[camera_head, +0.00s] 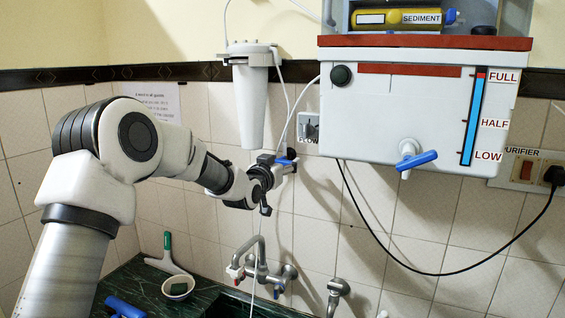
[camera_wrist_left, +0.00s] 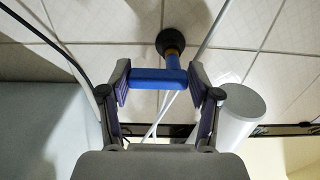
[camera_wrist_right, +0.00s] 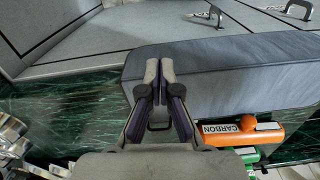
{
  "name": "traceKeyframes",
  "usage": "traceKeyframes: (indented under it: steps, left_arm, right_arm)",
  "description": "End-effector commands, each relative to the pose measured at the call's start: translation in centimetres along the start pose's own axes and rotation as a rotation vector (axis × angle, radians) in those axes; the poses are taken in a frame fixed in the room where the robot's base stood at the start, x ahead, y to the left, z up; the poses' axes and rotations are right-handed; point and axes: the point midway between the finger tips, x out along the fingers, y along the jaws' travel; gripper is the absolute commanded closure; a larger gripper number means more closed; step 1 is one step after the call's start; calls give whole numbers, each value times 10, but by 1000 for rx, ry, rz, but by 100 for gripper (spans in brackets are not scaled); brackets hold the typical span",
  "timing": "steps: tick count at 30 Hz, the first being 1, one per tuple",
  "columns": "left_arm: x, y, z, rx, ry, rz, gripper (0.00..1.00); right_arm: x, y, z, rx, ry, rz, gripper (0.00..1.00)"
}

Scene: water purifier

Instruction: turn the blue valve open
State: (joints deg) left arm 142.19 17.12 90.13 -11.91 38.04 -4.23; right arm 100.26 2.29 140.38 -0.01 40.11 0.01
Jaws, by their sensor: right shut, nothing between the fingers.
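The blue valve handle (camera_wrist_left: 158,79) lies crosswise between my left gripper's fingers, in front of a dark round wall fitting (camera_wrist_left: 170,42). In the left wrist view both pads meet its ends, so the left gripper (camera_wrist_left: 158,82) looks shut on it. In the head view my left gripper (camera_head: 277,165) is at the wall valve, and only a bit of blue (camera_head: 285,161) shows past the fingers. My right gripper (camera_wrist_right: 160,75) is shut and empty in the right wrist view. It is out of the head view.
The purifier tank (camera_head: 400,115) hangs at the right with a blue-handled tap (camera_head: 415,160). A white filter housing (camera_head: 251,105) is above my left gripper, and a sink faucet (camera_head: 258,265) is below. A black cable (camera_head: 420,272) hangs at the right. An orange carbon filter (camera_wrist_right: 240,132) lies near my right gripper.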

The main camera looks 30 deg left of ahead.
Motion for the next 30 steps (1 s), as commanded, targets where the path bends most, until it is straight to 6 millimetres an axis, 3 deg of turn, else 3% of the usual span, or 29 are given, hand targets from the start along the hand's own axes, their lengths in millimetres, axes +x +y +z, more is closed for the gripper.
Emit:
traceKeyframes:
  steps: [1, 2, 17, 30]
  left_arm:
    - [0, -1, 0, -2, 1, -2, 70]
    - [0, -1, 0, -2, 1, -2, 77]
    - [0, -1, 0, -66, 4, -2, 77]
    - [0, -2, -4, -395, 6, -1, 77]
  right_arm:
    - [0, 0, 0, 0, 0, 0, 100]
    - [0, 0, 0, 0, 0, 0, 100]
    - [8, 0, 0, 0, 0, 0, 100]
    - [36, 0, 0, 0, 0, 0, 100]
